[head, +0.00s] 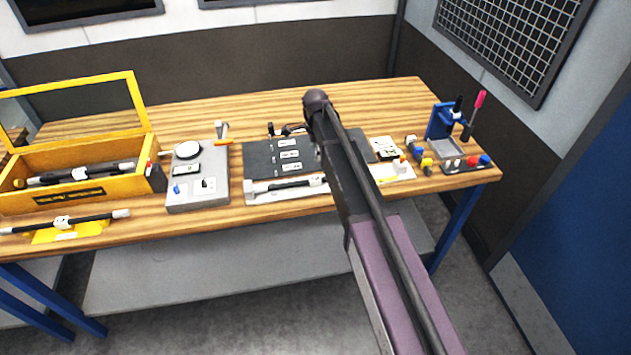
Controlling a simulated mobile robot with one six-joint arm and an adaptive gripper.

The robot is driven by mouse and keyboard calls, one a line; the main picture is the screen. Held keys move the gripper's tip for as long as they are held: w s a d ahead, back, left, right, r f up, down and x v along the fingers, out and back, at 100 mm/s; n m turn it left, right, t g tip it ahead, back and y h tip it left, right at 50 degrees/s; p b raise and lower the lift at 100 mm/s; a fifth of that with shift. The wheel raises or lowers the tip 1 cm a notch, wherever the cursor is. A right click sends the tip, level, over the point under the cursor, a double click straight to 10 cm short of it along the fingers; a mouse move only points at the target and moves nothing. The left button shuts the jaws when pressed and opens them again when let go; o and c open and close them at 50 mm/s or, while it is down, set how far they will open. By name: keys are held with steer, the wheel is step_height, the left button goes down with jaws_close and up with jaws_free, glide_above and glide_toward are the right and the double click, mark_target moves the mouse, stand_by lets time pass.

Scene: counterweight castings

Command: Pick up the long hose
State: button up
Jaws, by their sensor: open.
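A long black hose (94,218) with light grey ends and a white tag around its middle lies across a low yellow stand (42,237) at the table's front left. More dark hose-like pieces with grey ends (105,171) lie inside the open yellow box (130,183) behind it. A shorter dark hose (287,185) lies in a light holder at the front of the dark panel. I cannot tell for certain which one is the long hose. My arm reaches in from the lower right over the table's middle. My gripper is not visible.
The wooden table (225,112) has a clear back half. A grey fixture (207,199) with a dial and a dark panel (262,160) with white labels stand in the middle. A blue press (440,122) and small coloured parts stand at the right. The box's yellow-framed lid stands up.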

mark_target(315, 178)
steer(key=shift+f, duration=0.1)
step_height(315, 178, down, 8)
steer(key=b, duration=0.8)
steer(key=shift+f+b, duration=0.25)
steer(key=shift+b, duration=0.05)
stand_by(0.3)
steer(key=shift+w+a+f+b, duration=0.1)
steer(key=shift+f+b, duration=2.45)
steer(key=shift+b, duration=0.05)
jaws_close()
steer(key=shift+r, duration=0.15)
step_height(315, 178, up, 18)
steer(key=p, duration=1.8)
